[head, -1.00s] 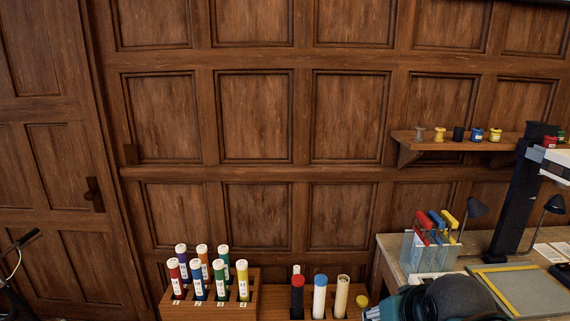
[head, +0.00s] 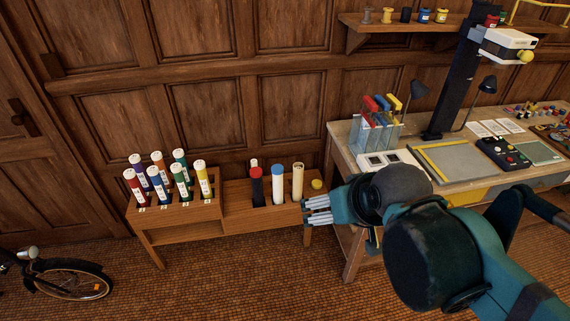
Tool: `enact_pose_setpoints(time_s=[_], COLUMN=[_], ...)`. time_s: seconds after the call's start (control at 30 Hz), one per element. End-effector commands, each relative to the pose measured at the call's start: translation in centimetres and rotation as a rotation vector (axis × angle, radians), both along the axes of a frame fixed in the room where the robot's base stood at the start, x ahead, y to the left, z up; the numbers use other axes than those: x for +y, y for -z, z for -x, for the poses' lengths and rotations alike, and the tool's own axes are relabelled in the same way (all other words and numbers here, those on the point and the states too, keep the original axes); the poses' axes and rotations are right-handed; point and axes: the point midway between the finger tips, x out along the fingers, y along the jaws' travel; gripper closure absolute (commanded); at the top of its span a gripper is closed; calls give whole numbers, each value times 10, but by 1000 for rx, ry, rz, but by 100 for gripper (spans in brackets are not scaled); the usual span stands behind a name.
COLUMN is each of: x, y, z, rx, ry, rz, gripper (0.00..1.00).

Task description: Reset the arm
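My arm reaches in from the lower right of the head view. My gripper (head: 318,211) points left, with its grey fingers beside the right end of the low wooden rack (head: 235,212). I see no object between the fingers. Whether they are apart or together is too small to tell. The dark, rounded wrist of my arm covers part of the workbench's front edge.
Colored tubes (head: 158,180) stand in the rack's left part; red-, blue- and cream-topped tubes (head: 278,184) stand on the right. A bicycle (head: 65,278) stands lower left. The middle floor is clear.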

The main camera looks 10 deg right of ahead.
Motion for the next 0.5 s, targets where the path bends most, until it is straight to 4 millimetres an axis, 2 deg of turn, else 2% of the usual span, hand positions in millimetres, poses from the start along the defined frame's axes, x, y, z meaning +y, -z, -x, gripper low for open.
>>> enact_pose_setpoints(time_s=[0.03, 0.1, 0.27, 0.5], x=[0, 0, -1, -3], y=[-1, -1, -4, -8], z=[-2, -5, -19, -54], rx=[1, 2, 8, 21], ry=[-3, -11, -43, -124], rz=[2, 8, 32, 88], gripper=[7, 0, 0, 0])
